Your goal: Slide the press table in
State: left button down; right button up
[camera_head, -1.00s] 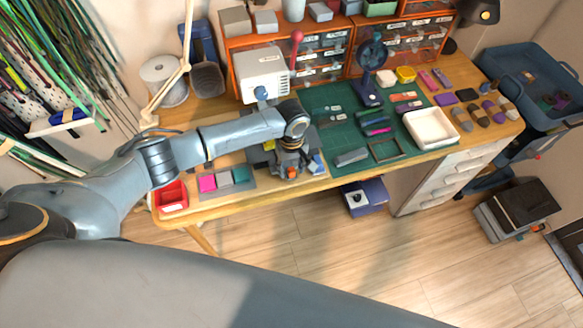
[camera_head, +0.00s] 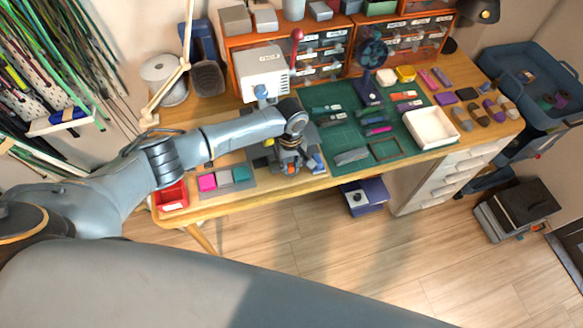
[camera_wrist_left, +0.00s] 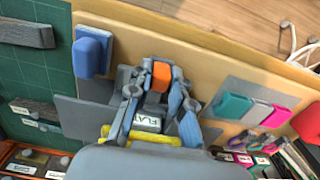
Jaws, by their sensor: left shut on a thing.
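The white press (camera_head: 262,72) with a red-knobbed lever (camera_head: 297,36) stands at the back of the wooden bench. My left gripper (camera_head: 289,163) is low over the bench in front of it. In the left wrist view, its fingers (camera_wrist_left: 158,88) are closed around an orange piece (camera_wrist_left: 161,76), beside a white label reading "FLAT" (camera_wrist_left: 148,122) and a yellow bar (camera_wrist_left: 168,140). A grey plate (camera_wrist_left: 85,118), seemingly part of the press table, lies under and beside the gripper. The gripper hides much of the table. My right gripper is out of view.
Pink, grey and teal pieces lie on a grey mat (camera_head: 243,183) left of the gripper, next to a red tray (camera_head: 172,195). A blue block (camera_wrist_left: 92,52) stands close by the gripper. The green cutting mat (camera_head: 341,108) with tools lies to the right.

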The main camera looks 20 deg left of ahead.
pick_arm(q)
jog(key=w+a+b, duration=0.2)
jog(key=w, duration=0.1)
jog(key=w+a+b, duration=0.2)
jog(key=w, duration=0.1)
jog(key=w+a+b, duration=0.2)
jog(key=w, duration=0.1)
jog(key=shift+w+f, duration=0.1)
jog(key=shift+f, duration=0.1)
jog(key=shift+w+a+r+b, duration=0.2)
jog(key=shift+w+a+b, duration=0.1)
jog(key=shift+w+a, duration=0.1)
jog(key=shift+r, duration=0.1)
jog(key=c, duration=1.2)
grip_release()
